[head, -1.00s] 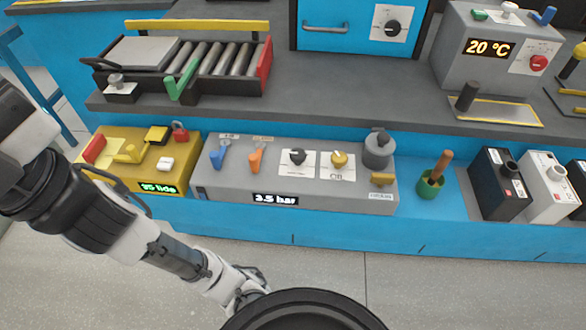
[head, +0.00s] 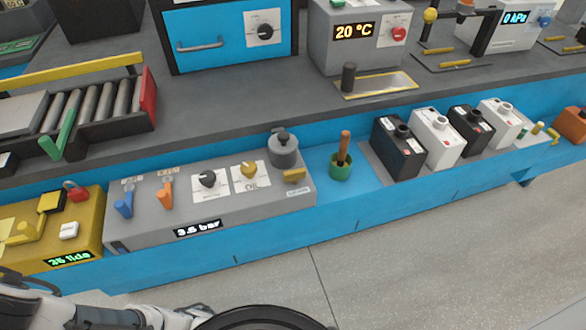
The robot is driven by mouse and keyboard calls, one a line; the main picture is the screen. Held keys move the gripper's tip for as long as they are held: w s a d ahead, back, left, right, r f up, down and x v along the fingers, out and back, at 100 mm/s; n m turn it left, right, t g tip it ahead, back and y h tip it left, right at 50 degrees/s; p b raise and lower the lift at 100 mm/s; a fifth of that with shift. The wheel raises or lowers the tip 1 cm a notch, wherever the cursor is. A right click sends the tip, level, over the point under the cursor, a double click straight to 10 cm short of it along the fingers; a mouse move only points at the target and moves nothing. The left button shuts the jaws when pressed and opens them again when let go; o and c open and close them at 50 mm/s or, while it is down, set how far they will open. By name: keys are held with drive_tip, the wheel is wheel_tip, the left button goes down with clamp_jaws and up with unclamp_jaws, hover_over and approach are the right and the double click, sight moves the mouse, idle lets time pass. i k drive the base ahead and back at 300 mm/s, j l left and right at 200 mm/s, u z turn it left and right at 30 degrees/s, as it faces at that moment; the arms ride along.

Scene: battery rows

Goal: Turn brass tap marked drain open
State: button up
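The brass tap (head: 294,176) is on the right end of the long grey panel box (head: 140,232), just in front of a round grey knobbed can. Its short brass handle lies roughly sideways along the box's front edge. A small pale label sits below it, too small to read now. The box's display (head: 198,228) seems to read 3.5 bar. My arm shows at the lower left, well below and left of the tap and apart from it. I cannot make out my gripper's fingers in the head view.
The same box carries a blue lever (head: 124,203), an orange lever (head: 165,194), a black knob (head: 208,180) and a yellow knob (head: 249,170). A green pot (head: 341,167) with a wooden handle stands to the right, then several batteries. The floor in front is clear.

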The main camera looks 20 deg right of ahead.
sight(293, 175)
drive_tip(key=k+l+u, duration=0.55)
drive_tip(key=k, duration=0.25)
drive_tip(key=i+j, duration=0.05)
